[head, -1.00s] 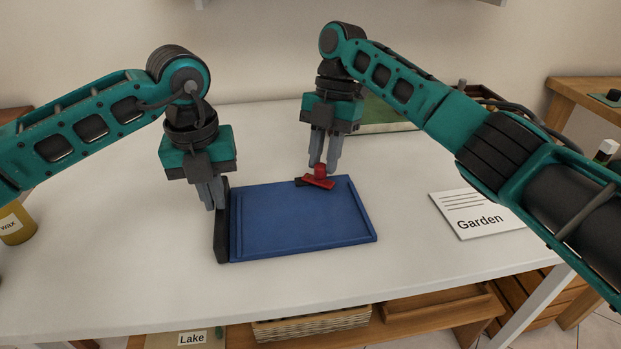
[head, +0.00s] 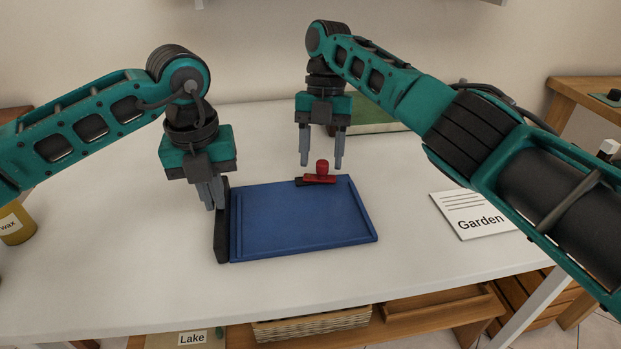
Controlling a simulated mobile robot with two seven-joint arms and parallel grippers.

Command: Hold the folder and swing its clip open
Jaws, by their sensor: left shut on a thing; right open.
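The blue folder (head: 300,215) lies flat on the white table, with a black spine (head: 222,238) along its left edge. The red clip (head: 320,177) with a round red knob sits at the folder's far edge, lying roughly along that edge, with a small dark part beside it. My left gripper (head: 211,205) points down and is shut on the spine at the left side. My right gripper (head: 321,164) is open and empty, its two fingers apart around or just above and behind the knob; I cannot tell the exact depth.
A white card reading "Garden" (head: 474,214) lies to the right of the folder. A yellow wax jar (head: 16,226) stands at the far left. The table's front is clear.

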